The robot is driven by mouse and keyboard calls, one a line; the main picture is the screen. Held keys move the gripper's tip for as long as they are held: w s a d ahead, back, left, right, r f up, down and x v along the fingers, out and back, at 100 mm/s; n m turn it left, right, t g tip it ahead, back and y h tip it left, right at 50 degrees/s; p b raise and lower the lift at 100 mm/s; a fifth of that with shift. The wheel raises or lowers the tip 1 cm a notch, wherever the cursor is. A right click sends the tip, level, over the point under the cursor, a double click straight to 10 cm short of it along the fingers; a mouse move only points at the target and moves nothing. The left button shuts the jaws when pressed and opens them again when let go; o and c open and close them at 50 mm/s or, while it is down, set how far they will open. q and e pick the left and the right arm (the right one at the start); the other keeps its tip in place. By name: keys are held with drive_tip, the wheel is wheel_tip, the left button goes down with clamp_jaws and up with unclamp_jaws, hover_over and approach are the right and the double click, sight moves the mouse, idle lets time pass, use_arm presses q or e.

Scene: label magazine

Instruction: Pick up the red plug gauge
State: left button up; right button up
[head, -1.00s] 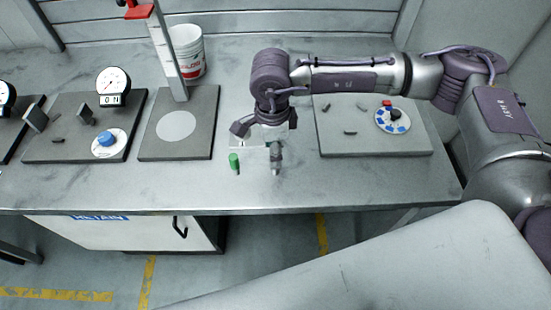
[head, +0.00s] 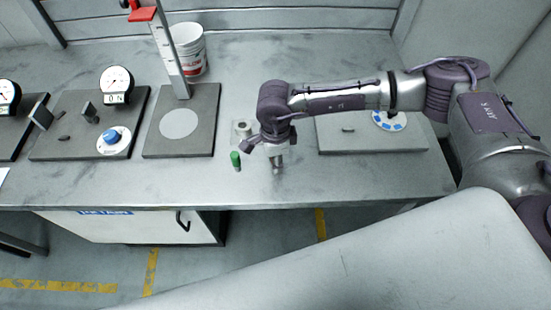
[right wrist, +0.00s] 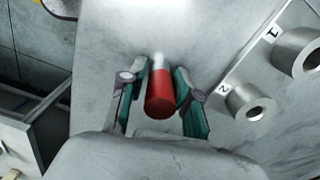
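The red plug gauge (right wrist: 160,97), a red cylinder with a pale metal end, shows in the right wrist view between the two fingers of my right gripper (right wrist: 156,85). The fingers are open on either side of it, with a visible gap at least on the left. In the head view my right gripper (head: 276,158) points down at the front middle of the bench, and I cannot make out the red gauge there. My left gripper is not in view.
Ring gauges labelled 1 (right wrist: 298,52) and 2 (right wrist: 250,103) stand close to the right finger. A grey plate with a pale disc (head: 151,143) lies to the left, and a grey board (head: 375,142) to the right. A white bucket (head: 190,50) stands behind.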

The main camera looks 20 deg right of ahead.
clamp_jaws()
drive_tip(key=shift+r, duration=0.1)
